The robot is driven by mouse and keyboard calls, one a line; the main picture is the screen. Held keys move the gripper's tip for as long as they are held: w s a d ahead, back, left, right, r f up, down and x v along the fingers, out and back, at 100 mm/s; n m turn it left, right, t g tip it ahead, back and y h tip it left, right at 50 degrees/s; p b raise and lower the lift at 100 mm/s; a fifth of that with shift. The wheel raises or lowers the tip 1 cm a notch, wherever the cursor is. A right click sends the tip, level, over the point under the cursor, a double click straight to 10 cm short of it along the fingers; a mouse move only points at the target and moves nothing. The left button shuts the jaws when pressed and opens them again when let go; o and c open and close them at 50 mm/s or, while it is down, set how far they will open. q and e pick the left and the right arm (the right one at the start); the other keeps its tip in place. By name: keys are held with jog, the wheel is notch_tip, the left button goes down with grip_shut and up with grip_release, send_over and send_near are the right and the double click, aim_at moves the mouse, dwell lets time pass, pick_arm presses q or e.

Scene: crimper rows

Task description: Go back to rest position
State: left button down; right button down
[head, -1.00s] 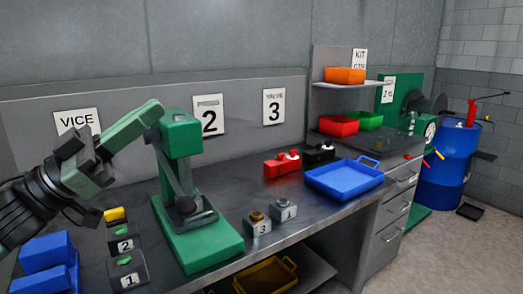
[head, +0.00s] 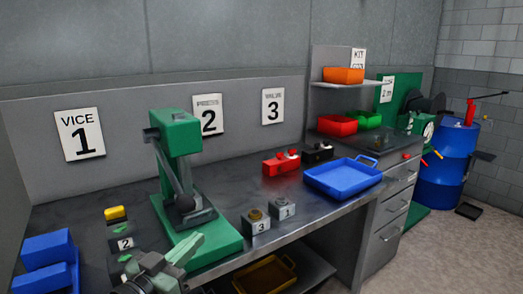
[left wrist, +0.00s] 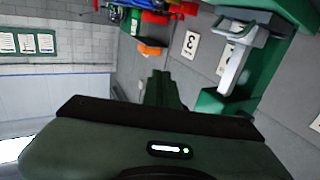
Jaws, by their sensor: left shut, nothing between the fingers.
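My left gripper (head: 188,248) is low in the head view, in front of the base of the green press (head: 178,135). Its fingers are together with nothing between them. In the left wrist view its green fingers (left wrist: 162,90) point away from the camera, with the press (left wrist: 262,55) to their right. My right gripper is in neither view. The press stands upright on the dark bench (head: 330,212), its lever hanging down at its front. The left arm hides part of the numbered block at the lower left.
Blue bins (head: 47,250) sit at the bench's left end, near a block marked 2 (head: 124,243). Blocks marked 3 (head: 256,224) and 1 (head: 284,209) stand right of the press. A blue tray (head: 343,180) and a red box (head: 280,164) lie farther right.

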pick_arm(q)
jog(key=s+a+f+n+g+y, duration=0.1)
jog(key=s+f+g+y, duration=0.15)
jog(key=f, duration=0.35)
jog(key=s+a+f+n+g+y, duration=0.1)
jog(key=s+f+y, duration=0.15)
jog(key=f, duration=0.45)
jog(key=s+a+f+g+y, duration=0.15)
jog(key=s+f+g, duration=0.35)
jog(key=s+f, duration=0.55)
jog(key=s+a+f+g+y, duration=0.1)
jog(key=s+a+f+g, duration=0.2)
jog(key=s+f+g, duration=0.75)
jog(key=s+f+t, duration=0.2)
jog(key=s+f, duration=0.1)
jog(key=f, duration=0.9)
jog(key=s+f+t, duration=0.3)
jog(key=f, duration=1)
jog(key=s+a+f+g, duration=0.1)
jog(key=s+a+f, duration=0.1)
jog(key=s+f, duration=1.2)
jog(key=shift+s+a+f, duration=0.15)
jog(key=shift+s+a, duration=0.15)
jog(key=shift+s, duration=0.6)
jog(key=shift+y, duration=0.25)
